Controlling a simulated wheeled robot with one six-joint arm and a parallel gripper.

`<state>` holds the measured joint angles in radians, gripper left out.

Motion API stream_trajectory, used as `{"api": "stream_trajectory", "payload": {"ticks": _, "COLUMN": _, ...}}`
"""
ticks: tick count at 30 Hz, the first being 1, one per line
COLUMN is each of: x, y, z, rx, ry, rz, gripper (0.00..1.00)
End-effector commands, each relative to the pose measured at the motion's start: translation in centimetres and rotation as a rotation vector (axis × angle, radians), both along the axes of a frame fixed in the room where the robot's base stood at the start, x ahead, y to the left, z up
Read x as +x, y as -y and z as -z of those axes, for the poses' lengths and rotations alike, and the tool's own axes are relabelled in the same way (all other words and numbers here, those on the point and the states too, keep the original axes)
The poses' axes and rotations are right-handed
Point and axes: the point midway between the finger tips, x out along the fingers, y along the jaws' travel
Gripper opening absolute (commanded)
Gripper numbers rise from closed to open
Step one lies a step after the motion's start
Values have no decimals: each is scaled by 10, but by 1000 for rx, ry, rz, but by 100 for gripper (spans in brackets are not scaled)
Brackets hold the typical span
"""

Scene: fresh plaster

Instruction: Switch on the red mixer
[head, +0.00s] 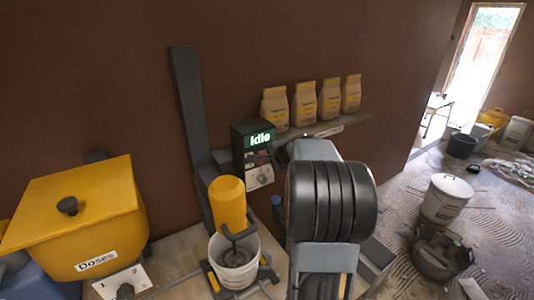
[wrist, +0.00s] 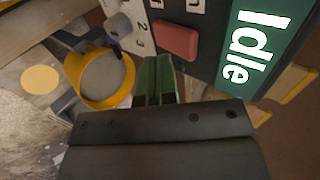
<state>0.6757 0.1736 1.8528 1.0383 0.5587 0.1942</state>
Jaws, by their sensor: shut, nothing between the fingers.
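A dark control box (head: 241,146) with a lit green "Idle" display (head: 260,139) stands against the wall. A yellow mixer motor (head: 228,203) is beside it, with a stirrer over a white bucket (head: 236,273); I see no red mixer body. In the wrist view the "Idle" display (wrist: 252,38) is at the right, and a red button (wrist: 178,40) is left of it. A grey dial (wrist: 118,25) with numbers is farther left. My gripper (wrist: 158,60) has green fingers, shut and empty, just below the red button in the picture. Contact cannot be told. In the head view my arm hides it.
Several bags (head: 304,104) stand on a wall shelf right of the control box. A yellow hopper (head: 75,215) marked "Doses" is at the left. A white lidded bucket (head: 447,199) and a dark tub (head: 440,252) stand on the floor at right.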

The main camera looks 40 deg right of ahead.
Motion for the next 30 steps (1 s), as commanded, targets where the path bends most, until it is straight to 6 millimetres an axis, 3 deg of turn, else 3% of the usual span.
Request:
{"api": "stream_trajectory", "payload": {"ticks": 8, "x": 20, "y": 1, "z": -4, "rx": 1, "ry": -1, "rz": -1, "gripper": 0}}
{"api": "stream_trajectory", "payload": {"ticks": 30, "x": 32, "y": 2, "z": -8, "rx": 1, "ry": -1, "rz": 0, "gripper": 0}}
